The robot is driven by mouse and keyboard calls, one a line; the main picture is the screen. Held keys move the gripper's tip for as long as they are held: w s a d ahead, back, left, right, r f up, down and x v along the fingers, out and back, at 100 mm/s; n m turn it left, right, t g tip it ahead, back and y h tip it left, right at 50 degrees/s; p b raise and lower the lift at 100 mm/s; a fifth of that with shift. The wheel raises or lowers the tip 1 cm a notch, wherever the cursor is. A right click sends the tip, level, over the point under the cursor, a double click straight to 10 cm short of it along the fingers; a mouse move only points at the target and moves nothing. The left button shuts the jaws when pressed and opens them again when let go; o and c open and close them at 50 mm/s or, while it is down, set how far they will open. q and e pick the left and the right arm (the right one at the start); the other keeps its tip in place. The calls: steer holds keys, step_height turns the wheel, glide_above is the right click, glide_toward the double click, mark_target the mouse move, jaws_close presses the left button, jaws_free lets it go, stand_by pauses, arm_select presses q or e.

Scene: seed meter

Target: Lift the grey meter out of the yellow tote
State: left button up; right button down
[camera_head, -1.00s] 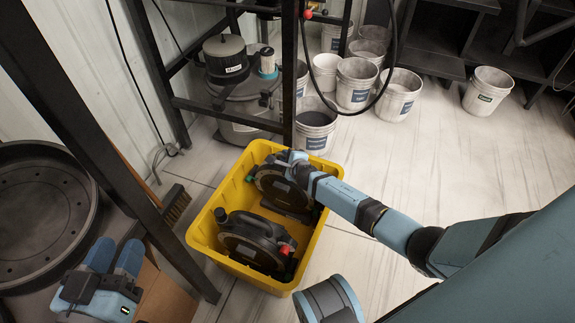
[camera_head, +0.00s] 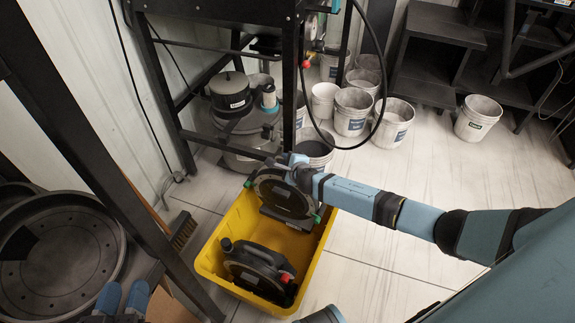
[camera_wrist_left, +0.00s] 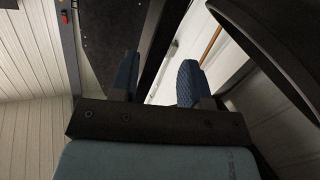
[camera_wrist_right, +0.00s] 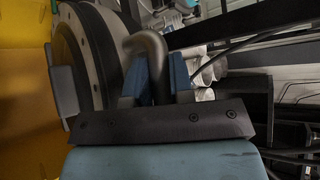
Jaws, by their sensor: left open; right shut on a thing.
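The yellow tote (camera_head: 213,262) stands on the floor. Two dark round meters are at it. The rear one, with a green knob and a grey handle in the right wrist view, is the grey meter (camera_head: 283,196); it stands up across the tote's back rim, its lower part inside the tote outline. My right gripper (camera_head: 293,166) is shut on its handle (camera_wrist_right: 152,62). The other meter (camera_head: 255,268), with a red knob, sits in the tote's front half. My left gripper (camera_head: 122,297) is open and empty, left of the tote; it also shows in the left wrist view (camera_wrist_left: 158,82).
A black frame post (camera_head: 110,165) slants between my left gripper and the tote. A black round tub (camera_head: 60,250) lies at left. A dark rack (camera_head: 290,80) and several white buckets (camera_head: 352,110) stand behind. Floor right of the tote is clear.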

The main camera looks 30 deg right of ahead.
step_height(320, 180, up, 4)
steer(key=shift+w+f+p, duration=0.1)
steer(key=shift+w+p, duration=0.05)
steer(key=shift+p, duration=0.6)
step_height(320, 180, up, 2)
steer(key=shift+r+p, duration=0.15)
steer(key=shift+p, duration=0.95)
steer(key=shift+r+p, duration=0.4)
steer(key=shift+p, duration=0.15)
arm_select(q)
steer(key=s+a+f+g+y+p, duration=0.3)
steer(key=a+g+p, duration=0.1)
steer(key=p, duration=0.7)
steer(key=shift+s+a+f+n+g+y, duration=0.2)
steer(key=shift+a+f+n+g+y, duration=0.15)
steer(key=shift+g, duration=0.25)
arm_select(e)
step_height(320, 180, up, 10)
steer(key=shift+f, duration=0.15)
